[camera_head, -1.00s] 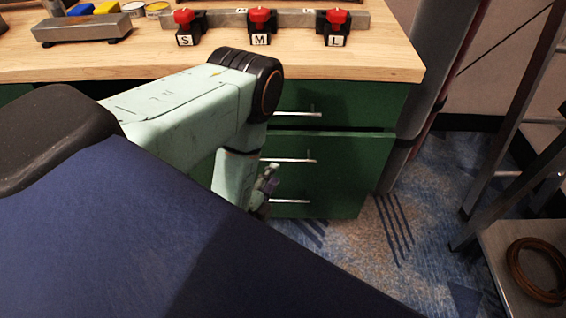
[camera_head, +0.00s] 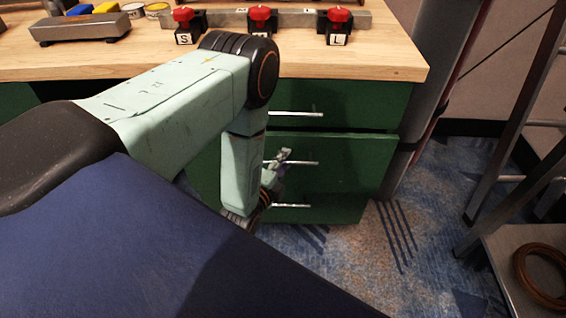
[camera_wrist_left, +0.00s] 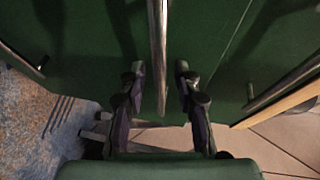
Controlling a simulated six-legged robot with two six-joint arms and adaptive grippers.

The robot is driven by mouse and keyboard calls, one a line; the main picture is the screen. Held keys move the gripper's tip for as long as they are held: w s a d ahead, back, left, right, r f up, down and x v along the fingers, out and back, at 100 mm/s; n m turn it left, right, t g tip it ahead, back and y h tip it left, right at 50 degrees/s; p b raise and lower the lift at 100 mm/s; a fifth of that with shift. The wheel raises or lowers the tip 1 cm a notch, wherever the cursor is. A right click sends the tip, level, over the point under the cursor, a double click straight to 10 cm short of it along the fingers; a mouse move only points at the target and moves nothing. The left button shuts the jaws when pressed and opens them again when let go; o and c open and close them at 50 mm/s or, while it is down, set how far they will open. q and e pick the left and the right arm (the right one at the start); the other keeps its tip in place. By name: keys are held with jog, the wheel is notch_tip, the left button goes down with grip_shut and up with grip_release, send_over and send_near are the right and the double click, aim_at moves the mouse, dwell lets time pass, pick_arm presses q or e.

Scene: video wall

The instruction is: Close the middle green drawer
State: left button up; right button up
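The middle green drawer (camera_head: 350,150) is in the cabinet under the wooden bench. Its top edge shows as a thin strip below the top drawer, and its front seems to stand slightly out; how far is hard to tell. Its metal handle (camera_head: 306,162) is horizontal in the head view. My left gripper (camera_head: 284,156) is at the left part of this handle, partly hidden by my forearm. In the left wrist view, the open fingers of my left gripper (camera_wrist_left: 162,72) are on either side of the handle (camera_wrist_left: 158,35), apart from it. My right gripper is not in view.
The top drawer (camera_head: 365,103) is above and the bottom drawer (camera_head: 335,205) below, each with a metal handle. Red-topped S, M and L devices stand on the bench (camera_head: 370,65). A metal ladder (camera_head: 500,150) and a low platform with a coiled cable (camera_head: 540,272) are at right.

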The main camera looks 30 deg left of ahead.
pick_arm(q)
grip_shut()
dwell(0.4)
jog(key=w+a, duration=0.1)
jog(key=w, duration=0.2)
jog(key=shift+a+r, duration=0.15)
jog(key=shift+a, duration=0.2)
jog(key=shift+o, duration=0.5)
grip_release()
jog(key=shift+w, duration=0.1)
